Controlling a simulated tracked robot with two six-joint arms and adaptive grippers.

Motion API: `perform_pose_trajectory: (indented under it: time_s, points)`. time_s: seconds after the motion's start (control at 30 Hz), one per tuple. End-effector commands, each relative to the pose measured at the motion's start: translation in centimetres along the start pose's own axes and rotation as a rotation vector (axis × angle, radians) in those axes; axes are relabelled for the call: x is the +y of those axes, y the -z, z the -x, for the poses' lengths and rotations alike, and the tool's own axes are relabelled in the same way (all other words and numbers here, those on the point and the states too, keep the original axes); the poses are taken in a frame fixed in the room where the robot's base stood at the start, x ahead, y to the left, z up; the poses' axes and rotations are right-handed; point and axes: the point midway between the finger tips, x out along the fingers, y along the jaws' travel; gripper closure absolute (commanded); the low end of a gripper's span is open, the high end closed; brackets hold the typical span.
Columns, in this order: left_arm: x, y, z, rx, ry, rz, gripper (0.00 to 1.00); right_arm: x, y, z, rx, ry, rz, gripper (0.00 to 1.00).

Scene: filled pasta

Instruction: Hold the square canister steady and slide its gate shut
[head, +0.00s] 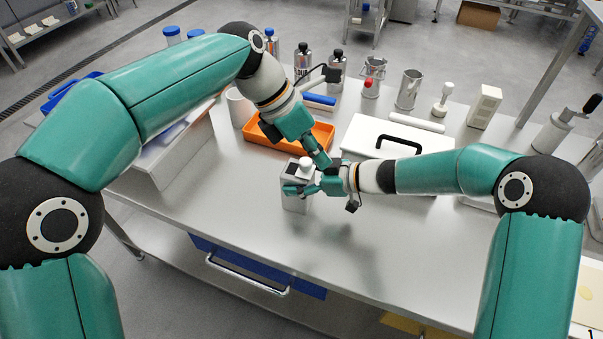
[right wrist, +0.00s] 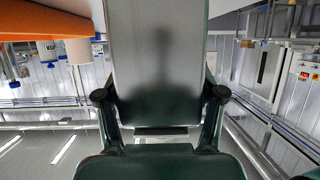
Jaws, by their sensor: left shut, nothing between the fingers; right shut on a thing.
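The square canister (head: 295,203) stands upright on the table, pale grey. On its top are a dark square opening (head: 292,171) at the left and a white knob (head: 306,162) at the right, which looks like part of the gate. My right gripper (head: 303,188) is shut around the canister from the right; in the right wrist view the canister's flat grey wall (right wrist: 158,65) fills the space between the fingers (right wrist: 160,98). My left gripper (head: 324,163) is shut and empty, pointing down just right of the knob. Whether it touches the knob cannot be told.
An orange tray (head: 262,143) lies behind the canister, and a white case with a black handle (head: 358,140) stands behind my right gripper. Bottles, metal jugs (head: 409,90) and a white block (head: 484,107) stand farther back. The table front is clear.

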Motion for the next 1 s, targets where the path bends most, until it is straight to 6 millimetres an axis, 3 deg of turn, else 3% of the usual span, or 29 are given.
perform_pose_trajectory:
  time_s: [0.1,0.17,0.33,0.47,0.63,0.8,1.0]
  points:
    - [-3.1,0.3,-2.3,-0.075,0.214,0.067,1.0,0.0,0.0,0.0,-0.001,-0.001,0.0,0.81]
    - [-4.1,0.5,-3.0,-0.128,0.32,0.127,1.0,0.0,0.0,0.0,0.0,-0.001,0.0,0.81]
    - [-4.3,1.5,-3.5,-0.322,0.58,0.368,1.0,0.0,0.0,0.0,0.0,-0.001,0.0,0.81]
    - [-1.6,3.1,-3.0,-0.512,0.731,0.624,1.0,0.0,0.0,0.0,0.0,-0.001,0.0,0.81]
    - [4.0,7.9,-2.2,-0.728,0.821,0.967,1.0,0.0,0.0,0.0,0.0,-0.001,0.0,0.81]
    - [7.1,12.1,-2.1,-0.789,0.804,1.085,1.0,0.0,0.0,0.0,-0.001,-0.001,0.0,0.81]
    - [8.2,13.0,-2.1,-0.813,0.789,1.115,1.0,0.0,0.0,0.0,-0.001,-0.001,0.0,0.81]
